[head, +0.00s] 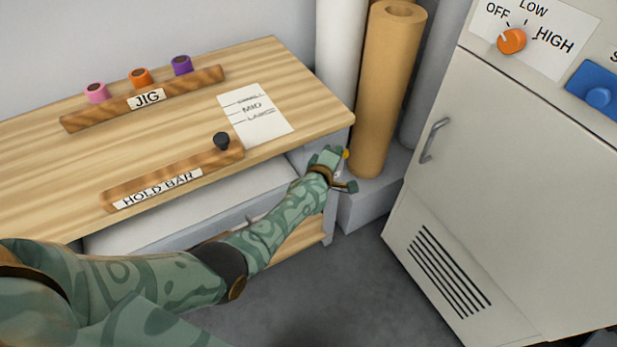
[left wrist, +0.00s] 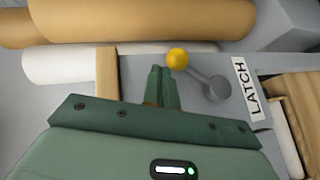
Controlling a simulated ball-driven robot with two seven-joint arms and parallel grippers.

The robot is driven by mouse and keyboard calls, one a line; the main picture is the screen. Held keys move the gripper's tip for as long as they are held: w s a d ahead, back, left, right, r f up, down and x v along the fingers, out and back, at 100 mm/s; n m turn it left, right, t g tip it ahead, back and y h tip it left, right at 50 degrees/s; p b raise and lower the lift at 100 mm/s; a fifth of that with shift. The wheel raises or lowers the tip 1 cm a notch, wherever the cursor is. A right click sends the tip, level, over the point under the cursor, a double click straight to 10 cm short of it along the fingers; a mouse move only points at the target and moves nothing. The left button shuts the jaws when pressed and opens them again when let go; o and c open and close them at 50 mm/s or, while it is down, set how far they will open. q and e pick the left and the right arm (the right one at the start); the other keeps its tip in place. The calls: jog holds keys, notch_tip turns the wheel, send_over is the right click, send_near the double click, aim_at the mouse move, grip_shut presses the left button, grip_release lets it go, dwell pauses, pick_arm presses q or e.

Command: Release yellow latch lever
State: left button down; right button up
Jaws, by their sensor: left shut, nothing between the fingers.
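The latch lever shows in the left wrist view as a grey arm with a yellow ball knob (left wrist: 177,57). Its arm runs down and right to a round grey pivot (left wrist: 216,89) beside a white LATCH label (left wrist: 246,88). In the head view only a bit of the yellow knob (head: 346,154) shows past my gripper. My left gripper (head: 338,153) is at the bench's right end, below the top. Its fingers (left wrist: 159,72) are shut and empty, right beside the knob; I cannot tell whether they touch it. My right gripper is not in view.
The wooden bench (head: 60,140) carries the HOLD BAR (head: 170,180) with a dark knob, the JIG rail (head: 190,93) and a paper sheet (head: 256,114). A brown roll (head: 387,90) stands close behind my gripper. A grey cabinet (head: 520,190) stands to the right, with open floor before it.

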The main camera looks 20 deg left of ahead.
pick_arm(q)
jog(key=shift+w+d+f, duration=0.1)
jog(key=shift+w+d, duration=0.4)
jog(key=shift+w, duration=0.1)
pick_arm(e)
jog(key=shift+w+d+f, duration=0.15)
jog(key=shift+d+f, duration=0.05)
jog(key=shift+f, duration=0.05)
